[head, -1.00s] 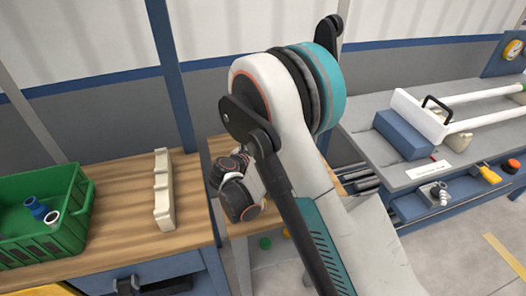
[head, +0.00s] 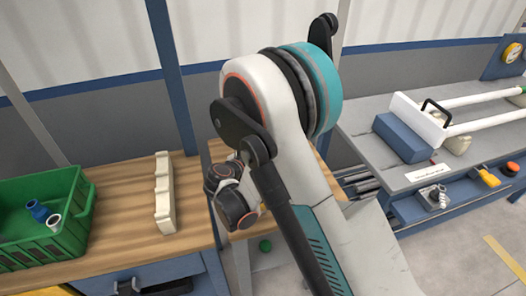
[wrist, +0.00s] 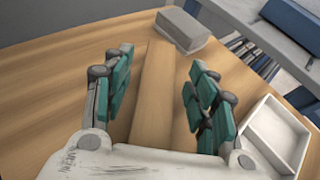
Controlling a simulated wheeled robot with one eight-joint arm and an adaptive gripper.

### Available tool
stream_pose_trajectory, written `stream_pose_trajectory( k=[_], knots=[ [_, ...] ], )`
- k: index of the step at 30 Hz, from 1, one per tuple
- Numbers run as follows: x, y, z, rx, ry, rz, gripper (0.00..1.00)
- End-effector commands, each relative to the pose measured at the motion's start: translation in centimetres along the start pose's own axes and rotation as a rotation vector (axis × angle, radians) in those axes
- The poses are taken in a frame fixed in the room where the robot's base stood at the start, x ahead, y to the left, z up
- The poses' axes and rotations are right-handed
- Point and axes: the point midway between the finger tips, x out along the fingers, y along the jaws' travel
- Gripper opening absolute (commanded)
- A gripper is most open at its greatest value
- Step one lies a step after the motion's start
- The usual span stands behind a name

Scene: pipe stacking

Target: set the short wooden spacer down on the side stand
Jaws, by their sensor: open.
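The short wooden spacer (wrist: 160,95) is a long, plain light-brown block in the wrist view. It appears to lie on the wooden top of the side stand (wrist: 50,85), which also shows partly behind my arm in the head view (head: 218,150). My gripper (wrist: 162,60) is open, with its teal-padded fingers on either side of the spacer. A gap shows between the spacer and each finger. The spacer's near end is hidden by my gripper's body. In the head view my arm hides the spacer and the fingers.
On the stand, a grey block (wrist: 182,30) sits near the spacer's far end, and a white divided tray (wrist: 278,135) lies right of my gripper. In the head view, a green crate (head: 45,250) and a notched cream rack (head: 165,195) stand left. A grey bench (head: 385,100) stands right.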

Motion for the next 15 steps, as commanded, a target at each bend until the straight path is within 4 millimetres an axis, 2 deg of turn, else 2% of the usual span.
stream_pose_trajectory(
  k=[1,6,10,15],
  knots=[
    [-1.3,0.1,0.2,-0.001,0.0,0.003,0.53],
    [-4.9,0.1,0.2,-0.001,0.001,0.003,0.53],
    [-7.2,0.1,0.2,0.0,0.0,0.002,0.53],
    [-8.9,0.1,0.1,0.0,0.0,0.001,0.53]
  ],
)
